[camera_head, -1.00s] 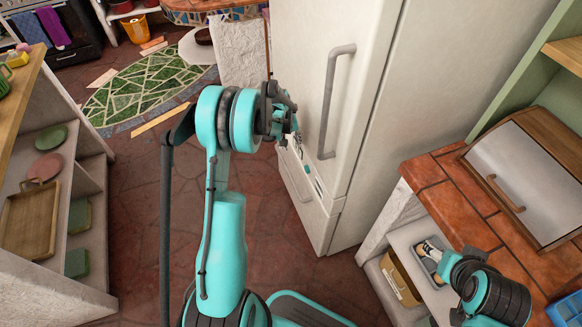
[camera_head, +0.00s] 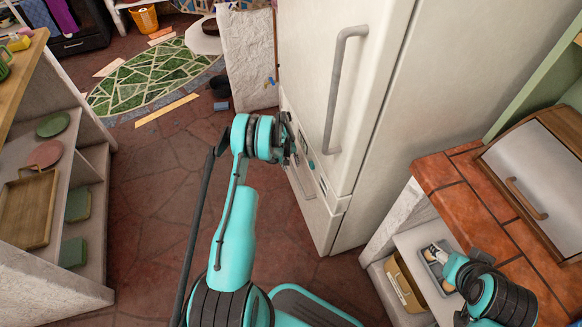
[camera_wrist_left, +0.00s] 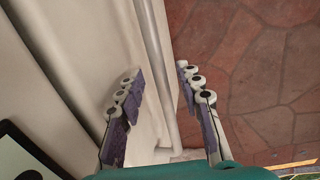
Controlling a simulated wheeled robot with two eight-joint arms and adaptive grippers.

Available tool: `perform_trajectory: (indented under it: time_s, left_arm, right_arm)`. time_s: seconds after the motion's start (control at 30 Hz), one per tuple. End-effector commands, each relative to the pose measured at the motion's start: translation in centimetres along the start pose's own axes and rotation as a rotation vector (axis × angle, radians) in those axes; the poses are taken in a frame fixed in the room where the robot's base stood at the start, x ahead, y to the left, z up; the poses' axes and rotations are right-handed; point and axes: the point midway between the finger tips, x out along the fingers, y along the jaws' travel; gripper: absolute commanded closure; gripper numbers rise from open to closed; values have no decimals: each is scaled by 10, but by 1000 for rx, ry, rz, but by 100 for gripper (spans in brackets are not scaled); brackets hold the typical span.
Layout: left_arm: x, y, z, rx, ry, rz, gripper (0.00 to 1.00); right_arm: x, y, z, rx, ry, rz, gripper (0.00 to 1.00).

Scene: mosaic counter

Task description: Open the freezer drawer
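The white fridge-freezer (camera_head: 385,100) stands upright, with a long grey handle (camera_head: 340,90) on its upper door. The freezer drawer (camera_head: 318,215) is the low front section and looks closed. My left gripper (camera_head: 300,152) is at the fridge front, low and left of the door handle, and hides part of the drawer front. In the left wrist view, its two fingers (camera_wrist_left: 160,105) are apart, with a pale bar (camera_wrist_left: 158,70) running between them; I cannot tell whether they touch it. My right arm is at the lower right; its finger state is unclear.
A tiled counter (camera_head: 462,195) with a bread box (camera_head: 535,170) stands right of the fridge, above a shelf with a tan basket (camera_head: 403,287). An open shelf unit (camera_head: 70,270) stands at the left. The red stone floor (camera_head: 160,200) between is clear.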

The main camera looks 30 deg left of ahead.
Motion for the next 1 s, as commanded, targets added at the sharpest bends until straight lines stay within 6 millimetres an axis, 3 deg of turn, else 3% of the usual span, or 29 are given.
perform_trajectory:
  time_s: [0.3, 0.33, 0.47, 0.77, 1.0]
  left_arm:
    - [5, 0, 0, 1, 0, 0, 64]
    - [4, 0, 0, 1, 0, 0, 67]
    - [4, 0, 0, 1, 0, 0, 100]
    - [4, -1, 0, 0, 0, 0, 100]
    - [1, -20, 0, -1, 0, -3, 100]
  right_arm:
    - [1, 0, 1, 0, 0, 0, 41]
    - [1, 0, 1, 0, 0, 0, 41]
    - [1, 0, 1, 0, 0, 0, 41]
    - [1, 0, 1, 0, 0, 0, 41]
    - [1, 0, 1, 0, 0, 0, 41]
